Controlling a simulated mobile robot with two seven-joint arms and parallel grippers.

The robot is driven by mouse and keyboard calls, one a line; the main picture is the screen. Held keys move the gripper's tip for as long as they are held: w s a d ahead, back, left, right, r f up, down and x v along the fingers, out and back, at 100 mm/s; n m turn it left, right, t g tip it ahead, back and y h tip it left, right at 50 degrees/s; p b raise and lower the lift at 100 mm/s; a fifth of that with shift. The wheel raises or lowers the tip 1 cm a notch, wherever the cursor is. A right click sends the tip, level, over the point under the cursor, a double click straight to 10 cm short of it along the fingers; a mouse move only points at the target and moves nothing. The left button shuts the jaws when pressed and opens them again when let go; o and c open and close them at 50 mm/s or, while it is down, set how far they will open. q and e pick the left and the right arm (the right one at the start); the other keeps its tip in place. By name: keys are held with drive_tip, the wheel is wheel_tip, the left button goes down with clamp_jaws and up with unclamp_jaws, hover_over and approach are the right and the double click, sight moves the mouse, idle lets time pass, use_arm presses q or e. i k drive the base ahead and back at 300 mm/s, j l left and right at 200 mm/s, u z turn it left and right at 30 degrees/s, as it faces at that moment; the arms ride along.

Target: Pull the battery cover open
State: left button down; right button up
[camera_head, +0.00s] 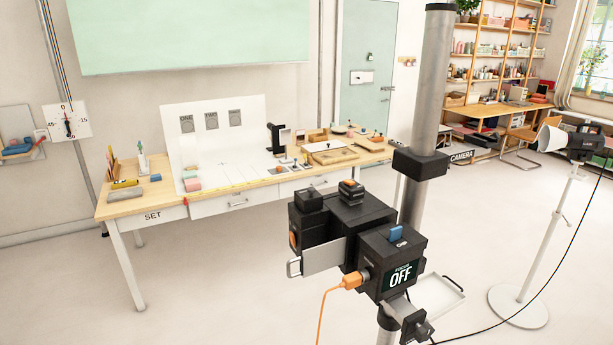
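A black boxy device (345,222) is fixed to a thick grey pole in the middle foreground. A grey plate with a small handle (322,256) sits at the device's lower left. I cannot tell for certain whether this plate is the battery cover. An orange plug (352,280) with a hanging orange cable meets the front box on its left side. A light tray with a handle (438,295) juts out at the right. Neither of my grippers is in view.
The grey pole (431,90) rises beside the device. A wooden work table (150,199) with small props stands behind, left. A white lamp stand (544,225) stands at the right, with a black cable (575,236) running to the floor. Open floor lies around the device.

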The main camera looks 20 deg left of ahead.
sight(308, 201)
drive_tip(key=i+j+z, duration=0.2)
drive_tip(key=j, duration=0.7)
drive_tip(key=j+z, duration=0.2)
drive_tip(key=j, duration=0.7)
